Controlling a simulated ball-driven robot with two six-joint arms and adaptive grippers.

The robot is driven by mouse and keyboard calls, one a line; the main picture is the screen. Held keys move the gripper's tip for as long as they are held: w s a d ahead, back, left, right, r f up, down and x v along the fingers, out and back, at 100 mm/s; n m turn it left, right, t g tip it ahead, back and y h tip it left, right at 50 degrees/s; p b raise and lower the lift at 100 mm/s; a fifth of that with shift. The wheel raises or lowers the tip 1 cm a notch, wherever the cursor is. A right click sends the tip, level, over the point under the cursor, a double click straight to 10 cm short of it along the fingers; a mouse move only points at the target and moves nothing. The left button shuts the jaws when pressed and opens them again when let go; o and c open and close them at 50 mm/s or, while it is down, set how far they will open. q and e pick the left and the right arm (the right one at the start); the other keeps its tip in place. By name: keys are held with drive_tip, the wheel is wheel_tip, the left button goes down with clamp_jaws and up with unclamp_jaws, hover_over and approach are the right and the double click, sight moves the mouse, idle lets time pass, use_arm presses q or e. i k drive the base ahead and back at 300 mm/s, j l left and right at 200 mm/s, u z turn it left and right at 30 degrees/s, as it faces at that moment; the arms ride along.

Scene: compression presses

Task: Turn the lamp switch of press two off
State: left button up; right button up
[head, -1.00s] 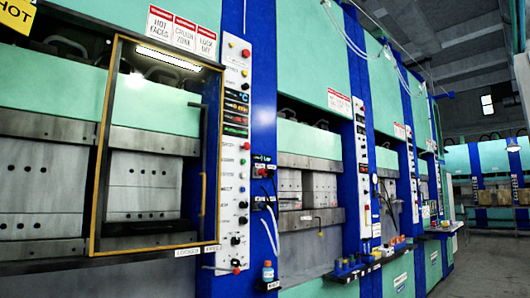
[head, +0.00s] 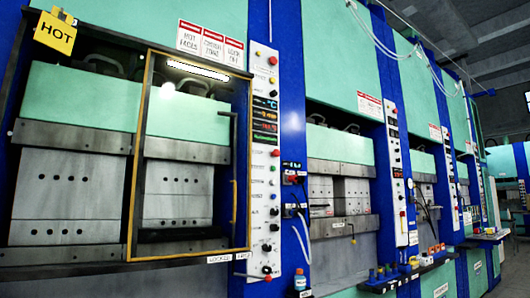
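The nearest press has a yellow-framed guard door (head: 136,160) in front of its plates. A white lamp strip (head: 197,69) glows under the top of that opening. A white control panel (head: 259,178) stands on the blue column right of the door, with displays, coloured buttons and dark knobs. Its small labels are too small to read, so I cannot tell which control is the lamp switch. A second press (head: 340,147) stands farther right, with its own narrow control panel (head: 394,165). No press number is readable. Neither of my grippers is in view.
A yellow HOT tag (head: 55,33) hangs at upper left. Warning signs (head: 211,43) are above the guard door. A bottle (head: 300,280) stands on a small ledge below the column. A shelf (head: 405,273) with small coloured items juts out at right. Floor shows at far right.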

sight(273, 94)
drive_tip(key=i+j, duration=0.15)
drive_tip(key=i, duration=0.25)
drive_tip(key=i+j, duration=0.15)
drive_tip(key=i, duration=0.25)
drive_tip(key=i+j, duration=0.15)
drive_tip(key=i, duration=0.25)
drive_tip(key=i+z, duration=0.05)
